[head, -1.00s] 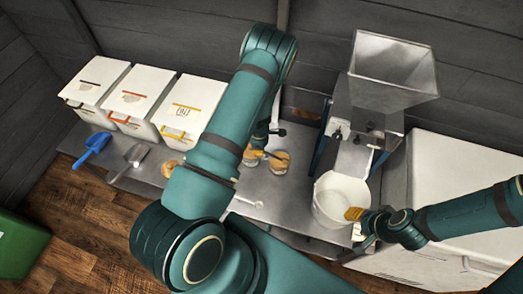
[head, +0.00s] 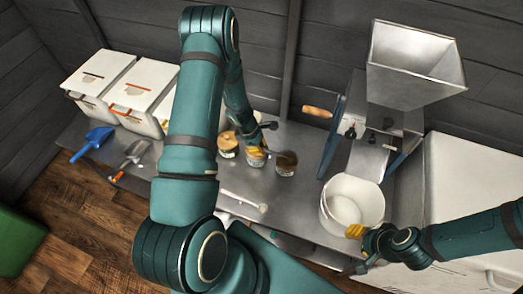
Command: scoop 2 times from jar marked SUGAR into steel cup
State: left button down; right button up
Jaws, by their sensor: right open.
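Three small jars stand on the steel bench: a left jar with a tan top (head: 227,142), a middle jar (head: 255,160) partly covered by my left gripper, and a right jar with a brown top (head: 286,164). Their labels are too small to read, so I cannot tell which is SUGAR. My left gripper (head: 258,151) is at the middle jar, mostly hidden behind my arm; I cannot tell whether it grips anything. My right gripper (head: 358,233) is open and empty at the front of the white bucket. I cannot make out a steel cup.
A grain mill with a steel hopper (head: 415,60) stands behind the white bucket (head: 352,205). White lidded bins (head: 100,75) stand at the left. A blue scoop (head: 92,143) and a metal scoop (head: 132,155) lie before them. A pale-ended utensil (head: 245,203) lies near the bench's front.

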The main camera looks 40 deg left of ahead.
pick_arm(q)
jog(key=shift+s+a+f+t+h+b, duration=0.1)
jog(key=shift+s+a+t+h+b, duration=0.15)
jog(key=shift+a+h+b, duration=0.6)
jog(key=shift+d+r, duration=0.3)
jog(key=shift+r, duration=0.15)
jog(key=shift+t+v, duration=0.25)
jog(key=shift+v, duration=0.5)
jog(key=shift+d+r, duration=0.1)
jog(key=shift+r, duration=0.05)
